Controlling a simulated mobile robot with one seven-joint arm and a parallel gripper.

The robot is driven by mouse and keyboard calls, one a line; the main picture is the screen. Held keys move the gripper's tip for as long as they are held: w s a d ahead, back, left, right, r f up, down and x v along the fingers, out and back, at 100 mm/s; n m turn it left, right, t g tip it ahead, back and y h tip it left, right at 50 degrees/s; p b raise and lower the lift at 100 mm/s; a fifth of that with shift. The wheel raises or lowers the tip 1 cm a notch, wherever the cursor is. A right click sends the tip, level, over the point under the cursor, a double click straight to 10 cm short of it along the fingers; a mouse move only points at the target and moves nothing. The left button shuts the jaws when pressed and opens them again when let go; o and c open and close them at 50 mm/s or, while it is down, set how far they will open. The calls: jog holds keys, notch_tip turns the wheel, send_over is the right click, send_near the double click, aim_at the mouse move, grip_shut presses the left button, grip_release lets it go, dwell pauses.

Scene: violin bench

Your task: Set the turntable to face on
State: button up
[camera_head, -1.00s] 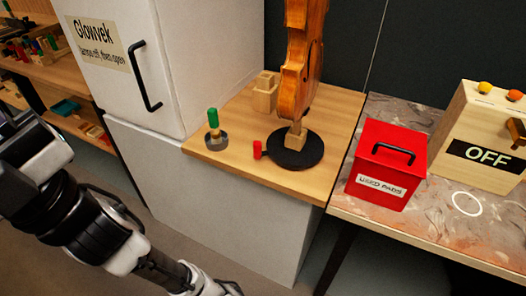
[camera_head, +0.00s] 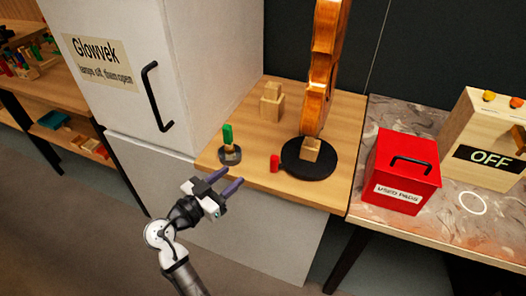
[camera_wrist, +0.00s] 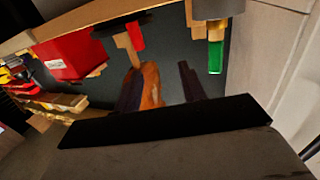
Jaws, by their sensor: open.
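The turntable (camera_head: 297,168) is a flat black disc on the wooden bench. A violin (camera_head: 322,80) stands upright over it above a small wooden block (camera_head: 311,149), showing narrow, nearly edge-on, its top out of frame. A short red peg (camera_head: 274,163) stands at the disc's left edge. My gripper (camera_head: 233,180) is open and empty, in front of the bench's front edge, left of the turntable. The wrist view is inverted: the turntable (camera_wrist: 120,24) is at the top, and the violin (camera_wrist: 150,85) shows beyond and between my fingers.
A green-topped peg (camera_head: 228,136) stands in a round grey base left of the turntable. Stacked wooden blocks (camera_head: 271,100) sit behind. A white cabinet (camera_head: 180,50) with a black handle is at left. A red box (camera_head: 401,172) and an OFF-labelled box (camera_head: 485,140) stand right.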

aim_at(275, 157)
jog(key=w+d+p, duration=0.1)
jog(key=w+d, duration=0.2)
jog(key=d, duration=0.1)
jog(key=w+d+m+g+h+p, duration=0.1)
jog(key=w+d+p, duration=0.1)
jog(key=d, duration=0.1)
jog(key=w+d+f+h+p, duration=0.1)
jog(key=w+d, duration=0.2)
jog(key=d, duration=0.1)
jog(key=shift+w+d+m, duration=0.3)
jog(key=shift+d, duration=0.05)
grip_shut()
